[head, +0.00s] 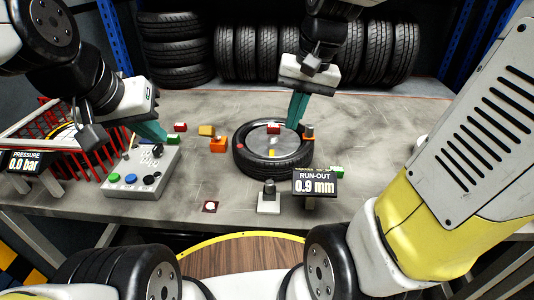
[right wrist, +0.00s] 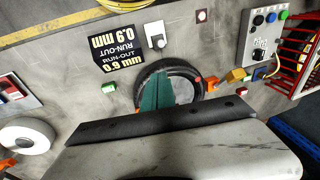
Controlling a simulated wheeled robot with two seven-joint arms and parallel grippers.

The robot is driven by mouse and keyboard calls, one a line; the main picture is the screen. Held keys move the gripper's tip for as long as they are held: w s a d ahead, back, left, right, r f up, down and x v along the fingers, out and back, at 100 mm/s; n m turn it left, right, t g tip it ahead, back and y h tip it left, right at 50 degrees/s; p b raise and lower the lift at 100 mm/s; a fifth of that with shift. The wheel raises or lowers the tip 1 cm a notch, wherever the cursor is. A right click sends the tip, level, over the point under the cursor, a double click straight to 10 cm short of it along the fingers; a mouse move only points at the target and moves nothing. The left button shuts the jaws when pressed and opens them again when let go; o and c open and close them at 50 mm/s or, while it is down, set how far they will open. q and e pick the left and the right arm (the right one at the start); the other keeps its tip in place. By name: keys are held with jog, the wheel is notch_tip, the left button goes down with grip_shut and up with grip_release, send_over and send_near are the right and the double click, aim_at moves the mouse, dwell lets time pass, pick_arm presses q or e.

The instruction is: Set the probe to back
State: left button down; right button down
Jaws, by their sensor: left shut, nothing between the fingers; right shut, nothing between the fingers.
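A tyre (head: 243,160) lies flat on the grey table, and it also shows in the right wrist view (right wrist: 142,75). A small orange-and-grey piece (head: 309,132) stands at its far right edge; I cannot tell for sure if it is the probe. The run-out display (head: 314,184) reads 0.9 mm. A white plate with a dark upright knob (head: 269,202) stands left of it, and also shows in the right wrist view (right wrist: 155,36). My right gripper (head: 293,126) is shut and empty above the tyre's right side. My left gripper (head: 157,136) is shut and empty above the control box's far edge.
The control box (head: 140,178) has several coloured buttons. A red crate (head: 88,140) and a pressure display (head: 26,161) stand at the left. Small coloured blocks, including an orange one (head: 218,145), lie around the tyre. More tyres (head: 262,52) stand behind the table.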

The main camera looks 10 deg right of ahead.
aim_at(273, 183)
jog(key=w+f+m+g, duration=0.1)
jog(key=w+f+g, duration=0.1)
jog(key=f, duration=0.1)
jog(key=w+a+f+m+g, duration=0.1)
jog(key=w+f, duration=0.1)
jog(key=f, duration=0.1)
jog(key=w+a+f+m+g, duration=0.1)
jog(key=w+f+g, duration=0.1)
jog(key=shift+w+f+g, duration=0.3)
jog(key=shift+w+f, duration=0.1)
jog(key=x, duration=1)
jog(key=shift+s+a, duration=0.15)
jog(key=shift+s, duration=0.75)
jog(key=shift+s+a, duration=0.15)
jog(key=shift+s, duration=0.8)
jog(key=v, duration=0.8)
jog(key=shift+w, duration=0.2)
